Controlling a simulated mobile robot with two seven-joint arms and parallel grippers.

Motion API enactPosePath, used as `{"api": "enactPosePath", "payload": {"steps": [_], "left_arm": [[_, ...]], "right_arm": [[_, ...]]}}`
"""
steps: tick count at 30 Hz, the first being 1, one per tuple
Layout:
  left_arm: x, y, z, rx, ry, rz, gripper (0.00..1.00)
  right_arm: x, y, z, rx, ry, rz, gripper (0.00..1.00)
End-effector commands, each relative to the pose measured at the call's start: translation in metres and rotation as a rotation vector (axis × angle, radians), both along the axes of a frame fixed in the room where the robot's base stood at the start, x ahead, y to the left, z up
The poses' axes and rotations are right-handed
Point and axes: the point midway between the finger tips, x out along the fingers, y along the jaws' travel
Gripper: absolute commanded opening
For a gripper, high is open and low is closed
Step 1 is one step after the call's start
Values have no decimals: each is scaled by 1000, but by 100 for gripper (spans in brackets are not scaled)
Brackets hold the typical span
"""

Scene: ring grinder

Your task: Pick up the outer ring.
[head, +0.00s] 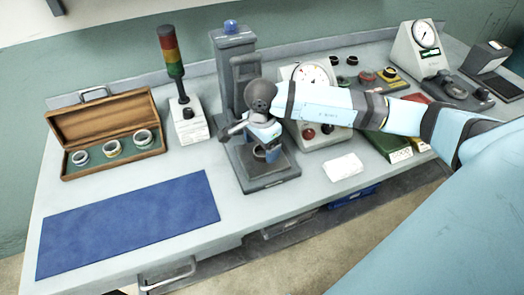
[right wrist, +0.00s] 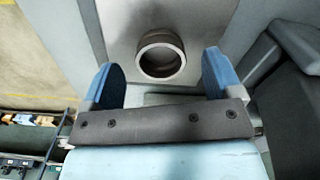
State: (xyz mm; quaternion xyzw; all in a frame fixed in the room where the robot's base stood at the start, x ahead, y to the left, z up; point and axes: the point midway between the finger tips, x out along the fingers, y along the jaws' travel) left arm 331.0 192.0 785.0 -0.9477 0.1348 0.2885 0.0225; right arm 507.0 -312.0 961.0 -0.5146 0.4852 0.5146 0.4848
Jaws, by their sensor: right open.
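A metal ring (right wrist: 161,57) lies flat on the grey base plate of a bench machine, ahead of my right gripper's fingers in the right wrist view. In the head view the same ring (head: 260,154) shows partly, just below the gripper. My right gripper (head: 266,141) is over the machine's base, pointing down. In the right wrist view its two blue fingers (right wrist: 163,76) are spread, with nothing between them. The ring is beyond the fingertips and apart from them. My left gripper is in neither view.
The grey machine column (head: 237,72) stands close behind my gripper. A wooden box (head: 105,118) with three rings is at the left, a blue mat (head: 130,224) in front of it. A signal tower (head: 178,75) and a gauge box (head: 309,140) flank the machine.

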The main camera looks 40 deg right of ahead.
Motion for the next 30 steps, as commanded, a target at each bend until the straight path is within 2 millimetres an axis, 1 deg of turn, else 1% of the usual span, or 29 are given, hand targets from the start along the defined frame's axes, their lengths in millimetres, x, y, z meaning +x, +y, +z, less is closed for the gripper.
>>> {"api": "enactPosePath", "payload": {"steps": [1, 4, 10, 11, 12, 14, 15, 18, 19, 20, 26, 30], "left_arm": [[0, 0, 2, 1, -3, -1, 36], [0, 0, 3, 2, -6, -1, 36], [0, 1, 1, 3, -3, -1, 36], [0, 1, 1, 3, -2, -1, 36], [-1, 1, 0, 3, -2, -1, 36], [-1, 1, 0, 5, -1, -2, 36], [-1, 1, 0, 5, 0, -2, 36], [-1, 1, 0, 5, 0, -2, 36], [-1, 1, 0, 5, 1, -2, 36], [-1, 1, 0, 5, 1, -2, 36], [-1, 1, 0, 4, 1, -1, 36], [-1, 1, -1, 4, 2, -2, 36]], "right_arm": [[-1, 0, -8, 0, 4, -1, 85], [0, 1, -19, 2, 1, -1, 85], [0, 0, -21, 1, -1, 0, 85], [0, 0, -21, 1, -1, 0, 83], [0, 0, -21, 1, -1, -1, 73], [0, 0, -21, 1, -1, -1, 60], [0, 0, -21, 1, -1, -1, 50], [0, 0, -21, 1, -1, -1, 28], [0, 0, -20, 1, -1, -1, 28], [0, 0, -20, 1, -1, -1, 24], [0, 0, -20, 1, -1, -1, 24], [1, 0, -14, 1, -3, -1, 24]]}}
